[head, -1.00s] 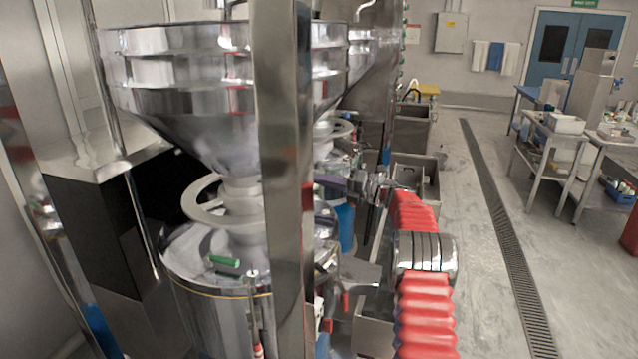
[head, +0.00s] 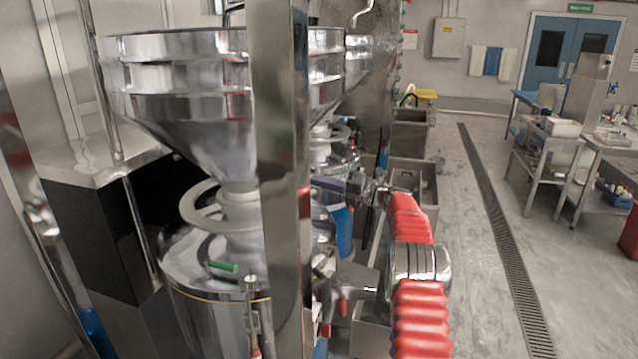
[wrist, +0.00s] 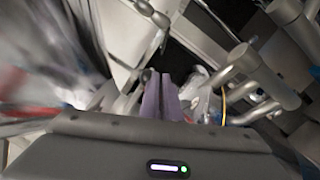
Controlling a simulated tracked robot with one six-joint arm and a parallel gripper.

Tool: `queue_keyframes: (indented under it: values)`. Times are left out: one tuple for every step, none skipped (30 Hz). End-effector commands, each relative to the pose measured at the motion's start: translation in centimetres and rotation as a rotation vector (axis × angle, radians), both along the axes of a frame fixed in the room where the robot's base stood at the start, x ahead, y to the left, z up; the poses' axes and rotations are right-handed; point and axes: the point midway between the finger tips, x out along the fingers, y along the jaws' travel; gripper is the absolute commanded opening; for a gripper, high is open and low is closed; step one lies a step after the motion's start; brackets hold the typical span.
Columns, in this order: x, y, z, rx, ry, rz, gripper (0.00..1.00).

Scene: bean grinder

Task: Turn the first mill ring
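A pale ring (head: 191,212) encircles the neck under the nearest steel hopper (head: 180,100), above a round mill body (head: 205,318); the upright post hides its right side. A second pale ring (head: 338,133) shows under the hopper behind. My gripper (head: 326,183) is just right of the post, apart from the nearest ring as far as I can see. In the wrist view, its two purple fingers (wrist: 161,97) lie close together with nothing visible between them. The wrist view is blurred, and I cannot make out the ring there.
A steel post (head: 283,200) stands in front of the mills. A green-handled lever (head: 222,266) lies on the near mill lid. Steel bins (head: 412,178) stand behind my red-sleeved arm. The floor right of them, along the drain (head: 500,240), is clear.

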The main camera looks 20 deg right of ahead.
Motion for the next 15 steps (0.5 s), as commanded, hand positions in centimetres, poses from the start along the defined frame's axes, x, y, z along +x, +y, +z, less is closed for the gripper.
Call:
queue_keyframes:
  values:
    - [0.4,0.2,1.1,0.002,-0.013,-0.013,0.0]
    - [0.2,0.0,1.1,0.002,-0.013,-0.013,0.0]
    - [-0.2,-0.3,1.0,0.003,-0.014,-0.013,0.0]
    - [-0.5,-0.6,0.9,0.002,-0.012,-0.012,0.0]
    - [-0.8,-0.9,0.8,0.003,-0.011,-0.011,0.0]
    - [-1.3,-1.4,0.6,0.003,-0.01,-0.01,0.0]
    - [-1.7,-1.8,0.5,0.003,-0.008,-0.012,0.0]
    - [-2.1,-2.2,0.3,0.002,-0.007,-0.012,0.0]
    - [-2.6,-2.7,0.2,0.002,-0.008,-0.01,0.0]
    - [-3.0,-3.0,0.1,0.002,-0.008,-0.009,0.0]
    - [-3.4,-3.4,0.0,0.002,-0.006,-0.011,0.0]
    - [-3.9,-3.9,-0.1,0.003,-0.006,-0.01,0.0]
    - [-4.3,-4.3,-0.2,0.003,-0.006,-0.008,0.0]
    - [-4.7,-4.6,-0.3,0.003,-0.006,-0.008,0.0]
    - [-5.2,-5.2,-0.4,0.003,-0.005,-0.009,0.0]
